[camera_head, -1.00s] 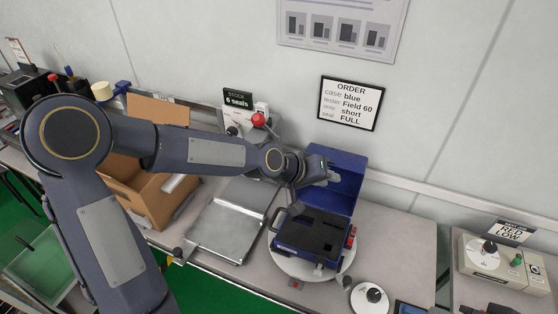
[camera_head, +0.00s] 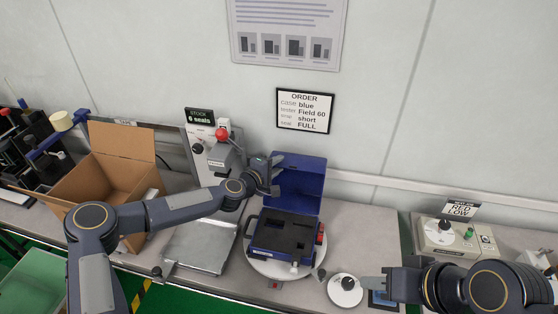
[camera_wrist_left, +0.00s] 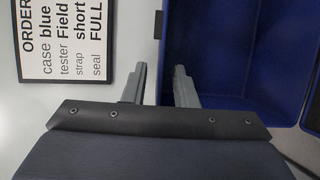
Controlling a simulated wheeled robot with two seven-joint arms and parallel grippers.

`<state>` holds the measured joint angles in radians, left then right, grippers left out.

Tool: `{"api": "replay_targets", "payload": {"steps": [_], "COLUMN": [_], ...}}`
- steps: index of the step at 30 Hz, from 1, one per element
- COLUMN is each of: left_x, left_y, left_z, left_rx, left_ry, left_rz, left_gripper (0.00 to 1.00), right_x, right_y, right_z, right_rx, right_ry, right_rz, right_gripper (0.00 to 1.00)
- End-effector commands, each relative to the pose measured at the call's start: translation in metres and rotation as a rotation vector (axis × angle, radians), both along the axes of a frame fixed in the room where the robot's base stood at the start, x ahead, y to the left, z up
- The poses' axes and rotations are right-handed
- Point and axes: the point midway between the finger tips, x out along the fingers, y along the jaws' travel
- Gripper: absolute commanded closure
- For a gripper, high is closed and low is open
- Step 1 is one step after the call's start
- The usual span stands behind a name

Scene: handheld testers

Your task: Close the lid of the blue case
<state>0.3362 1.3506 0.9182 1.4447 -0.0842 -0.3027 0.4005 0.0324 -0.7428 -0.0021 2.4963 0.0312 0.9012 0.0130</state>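The blue case (camera_head: 268,243) stands open on a round white turntable (camera_head: 254,262). Its base holds dark foam with cut-outs. The lid (camera_head: 302,186) stands up at the back, leaning slightly away, and it also shows in the left wrist view (camera_wrist_left: 230,55). My left gripper (camera_head: 277,175) is at the lid's upper left edge. In the left wrist view its two fingers (camera_wrist_left: 159,85) are spread, with the lid's side edge appearing between them; contact cannot be told. My right gripper (camera_head: 368,284) is at the lower right, apart from the case; its finger gap is unclear.
A metal tray (camera_head: 200,248) and an open cardboard box (camera_head: 100,187) are left of the case. A seal machine with a red knob (camera_head: 222,134) stands behind left. A round dial (camera_head: 345,291) is near my right gripper. A tester unit (camera_head: 457,238) sits at right.

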Motion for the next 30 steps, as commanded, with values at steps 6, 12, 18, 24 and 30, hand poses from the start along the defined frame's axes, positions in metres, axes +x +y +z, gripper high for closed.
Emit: {"api": "replay_targets", "payload": {"steps": [6,12,18,24,30], "left_x": [0.015,0.016,0.016,0.016,0.016], "left_y": [-0.013,-0.015,-0.014,-0.014,-0.014], "left_z": [-0.004,-0.005,-0.005,-0.005,-0.005], "left_rx": [0.0,0.001,0.001,0.001,0.001], "left_ry": [0.0,0.0,0.0,0.0,0.0], "left_rz": [0.0,-0.001,-0.001,-0.001,-0.001], "left_gripper": [0.75,0.75,0.88,1.0,1.0], "right_x": [0.0,0.0,0.0,0.0,0.0], "right_y": [0.0,0.0,0.0,0.0,0.0], "right_z": [0.007,0.007,0.007,0.007,0.007], "right_rx": [0.0,0.0,0.0,0.0,0.0], "right_ry": [0.0,0.0,0.0,0.0,0.0], "right_rz": [0.0,0.0,0.0,0.0,0.0], "right_gripper": [0.64,0.64,0.64,0.64,0.64]}}
